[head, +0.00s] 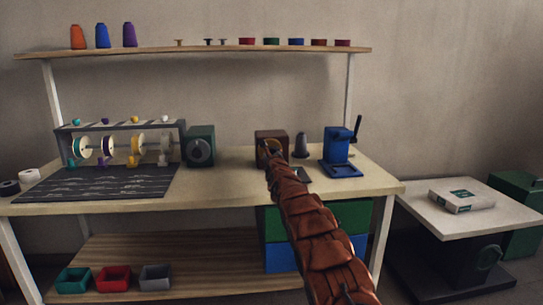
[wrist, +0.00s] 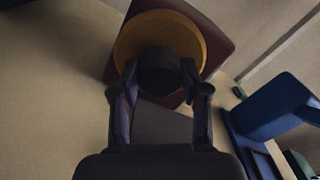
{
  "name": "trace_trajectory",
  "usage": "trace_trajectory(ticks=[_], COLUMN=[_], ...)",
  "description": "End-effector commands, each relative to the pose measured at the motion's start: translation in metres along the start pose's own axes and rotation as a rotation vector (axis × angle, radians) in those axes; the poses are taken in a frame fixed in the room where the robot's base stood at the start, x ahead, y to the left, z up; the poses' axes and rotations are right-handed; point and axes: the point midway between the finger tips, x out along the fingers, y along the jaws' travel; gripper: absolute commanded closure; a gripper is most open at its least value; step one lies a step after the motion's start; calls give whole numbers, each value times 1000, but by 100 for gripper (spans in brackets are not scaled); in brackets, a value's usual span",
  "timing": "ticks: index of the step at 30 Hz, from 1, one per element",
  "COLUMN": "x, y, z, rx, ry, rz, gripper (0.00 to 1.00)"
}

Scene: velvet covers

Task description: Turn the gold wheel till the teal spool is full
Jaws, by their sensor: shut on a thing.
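The gold wheel (wrist: 187,30) is on the front of a brown box (wrist: 120,64) in the wrist view. My gripper (wrist: 159,74) has its two fingers on either side of the wheel's dark central knob (wrist: 157,72) and is shut on it. In the head view my arm covers much of the wheel, and the brown box (head: 270,134) shows behind my gripper (head: 269,155). The teal spool (head: 82,147) is at the left end of the spool rack, with pale winding and teal at its edge. How full it is is too small to tell.
Purple, yellow and white spools share the rack (head: 182,130). A dark green box (head: 200,147) stands left of the brown box; a blue cranked machine (head: 338,150) stands right of it, close to my gripper. A dark mat (head: 95,183) lies on the bench (head: 215,190).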

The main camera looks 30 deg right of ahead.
Motion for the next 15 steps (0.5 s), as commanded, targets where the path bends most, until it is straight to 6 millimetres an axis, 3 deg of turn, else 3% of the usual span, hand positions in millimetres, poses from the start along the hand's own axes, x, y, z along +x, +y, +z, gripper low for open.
trace_trajectory(ticks=[3, 15], x=[0, 0], y=[0, 2], z=[0, -2], rx=[0, 95], ry=[0, 2], rz=[1, 2], gripper=[90, 90])
